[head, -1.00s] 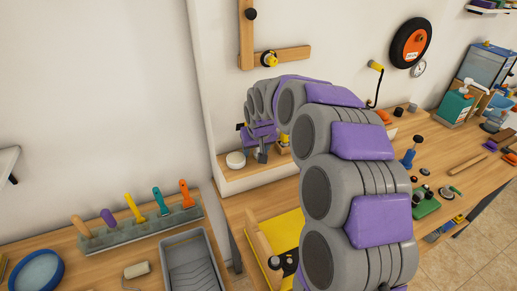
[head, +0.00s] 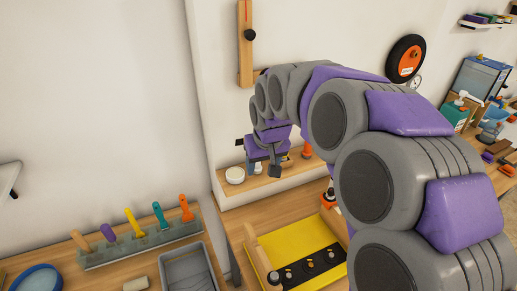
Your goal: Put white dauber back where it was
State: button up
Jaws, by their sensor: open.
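My gripper (head: 262,172) hangs over the narrow wooden wall shelf (head: 287,183), its two fingers apart and pointing down. I see nothing held between them. A round white thing (head: 235,174) sits on the shelf just left of the gripper, apart from it. I cannot tell whether it is the white dauber; no other clear white dauber shows. My arm hides part of the shelf and the bench on the right.
An orange-topped item (head: 307,150) stands on the shelf right of the gripper. Below is a yellow mat (head: 318,236) with a black strip of several knobs (head: 307,267). A rack of colored-handled tools (head: 140,246) and a grey tray (head: 188,270) are at lower left.

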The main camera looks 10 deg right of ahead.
jog(key=s+f+g, duration=0.2)
jog(key=s+f, duration=0.1)
jog(key=s, duration=1.4)
jog(key=s+d+f+m+g, duration=0.1)
jog(key=s+f+g, duration=0.2)
jog(key=s, duration=1.4)
jog(key=shift+s+f, duration=0.2)
jog(key=shift+f, duration=0.5)
jog(key=shift+d, duration=0.15)
jog(key=shift+c, duration=0.2)
